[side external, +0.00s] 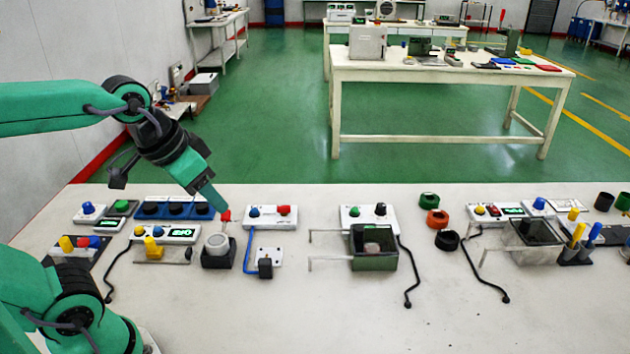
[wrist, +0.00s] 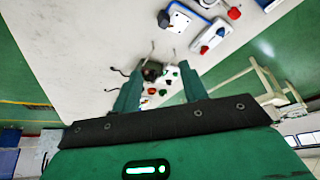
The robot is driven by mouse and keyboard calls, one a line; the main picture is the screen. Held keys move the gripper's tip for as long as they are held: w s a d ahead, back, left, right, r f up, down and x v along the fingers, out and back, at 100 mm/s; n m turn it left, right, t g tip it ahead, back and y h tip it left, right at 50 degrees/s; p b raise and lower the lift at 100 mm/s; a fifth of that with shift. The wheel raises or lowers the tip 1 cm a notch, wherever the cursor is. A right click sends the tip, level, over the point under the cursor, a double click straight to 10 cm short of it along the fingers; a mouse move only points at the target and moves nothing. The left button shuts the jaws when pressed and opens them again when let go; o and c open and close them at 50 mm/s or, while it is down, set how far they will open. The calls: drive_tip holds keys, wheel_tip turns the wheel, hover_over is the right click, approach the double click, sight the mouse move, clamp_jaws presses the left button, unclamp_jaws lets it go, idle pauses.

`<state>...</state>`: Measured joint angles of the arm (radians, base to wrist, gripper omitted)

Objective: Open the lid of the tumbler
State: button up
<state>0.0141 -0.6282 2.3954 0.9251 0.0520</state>
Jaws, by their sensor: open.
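No part is labelled as the tumbler, so I cannot tell for certain which one it is. A dark green box (side external: 373,264) with a dark, see-through top stands right of centre in the side external view, and its top appears down. A similar dark box (side external: 537,235) stands farther right. My gripper (side external: 212,199) points down at the left of the bench, above and apart from the work. It is well left of the green box. In the wrist view my gripper (wrist: 158,90) has its two fingers apart with nothing held; a small dark box (wrist: 152,72) shows far off beyond them.
A round grey cup (side external: 218,242) on a black base is below my gripper, with a red tip (side external: 226,214) close by. A white panel with blue and red knobs (side external: 270,217) is just right. Coloured rings (side external: 437,219) lie between the two boxes. The bench front is largely clear.

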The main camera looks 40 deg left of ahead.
drive_tip(key=w+d+r+m+g, duration=0.2)
drive_tip(key=w, duration=0.8)
drive_tip(key=m+g, duration=0.3)
drive_tip(key=m, duration=0.3)
hover_over(359, 229)
wheel_tip(359, 229, down, 14)
drive_tip(key=shift+s+a+r, duration=0.1)
drive_tip(key=shift+s+a, duration=0.05)
drive_tip(key=shift+w+f, duration=0.3)
drive_tip(key=shift+f, duration=0.2)
drive_tip(key=shift+f, duration=3.9)
clamp_jaws()
